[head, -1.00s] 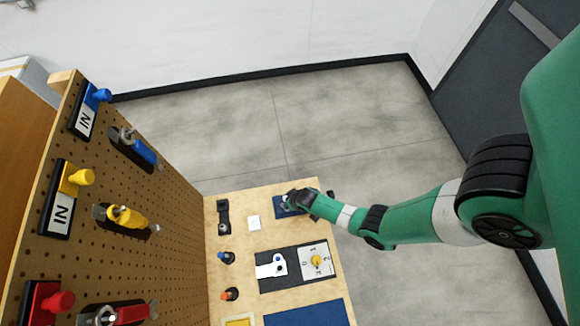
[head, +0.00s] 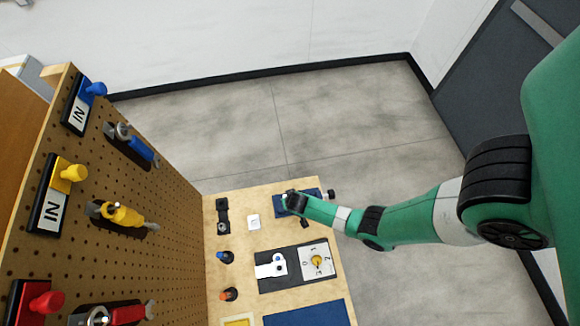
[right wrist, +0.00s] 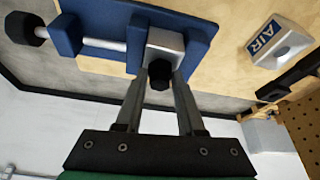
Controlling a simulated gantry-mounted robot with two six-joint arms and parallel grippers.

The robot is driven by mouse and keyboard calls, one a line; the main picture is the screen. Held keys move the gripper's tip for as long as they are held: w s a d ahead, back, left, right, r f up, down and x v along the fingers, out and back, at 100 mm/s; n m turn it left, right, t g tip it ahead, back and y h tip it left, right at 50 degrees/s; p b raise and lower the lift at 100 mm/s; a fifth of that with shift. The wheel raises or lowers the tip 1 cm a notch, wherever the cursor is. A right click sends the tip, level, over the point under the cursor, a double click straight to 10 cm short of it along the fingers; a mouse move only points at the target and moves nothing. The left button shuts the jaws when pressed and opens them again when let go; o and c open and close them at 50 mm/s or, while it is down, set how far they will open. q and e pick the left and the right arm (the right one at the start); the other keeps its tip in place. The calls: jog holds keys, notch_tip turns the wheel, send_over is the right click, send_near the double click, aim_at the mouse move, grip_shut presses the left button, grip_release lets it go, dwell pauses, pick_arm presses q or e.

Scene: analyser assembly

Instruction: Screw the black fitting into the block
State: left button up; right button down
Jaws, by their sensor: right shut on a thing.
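My right gripper (head: 290,201) is at the blue fixture (head: 310,194) on the wooden bench. In the right wrist view its two fingers (right wrist: 168,85) are shut on the black fitting (right wrist: 160,76). The fitting lies against the near face of the pale grey block (right wrist: 165,44). How deep it sits in the block is hidden. The block sits in the blue fixture (right wrist: 112,20), whose silver rod and black knob (right wrist: 25,28) extend to the left. In the head view the gripper covers most of the block and the fitting. My left gripper is not in view.
A white AIR part (head: 253,222) lies left of the fixture; it also shows in the right wrist view (right wrist: 283,42). A dark plate with a dial (head: 318,260) lies nearer. A pegboard (head: 140,215) with coloured valves stands at the left.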

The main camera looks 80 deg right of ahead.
jog(key=shift+f+m, duration=0.15)
jog(key=shift+m, duration=0.25)
jog(key=shift+w+r+m+g, duration=0.1)
jog(key=shift+r+m+g, duration=0.15)
jog(key=shift+m, duration=0.25)
jog(key=shift+m+g+p, duration=0.35)
jog(key=shift+m, duration=0.35)
jog(key=shift+m+h, duration=0.3)
jog(key=shift+m, duration=0.1)
jog(key=shift+f, duration=0.1)
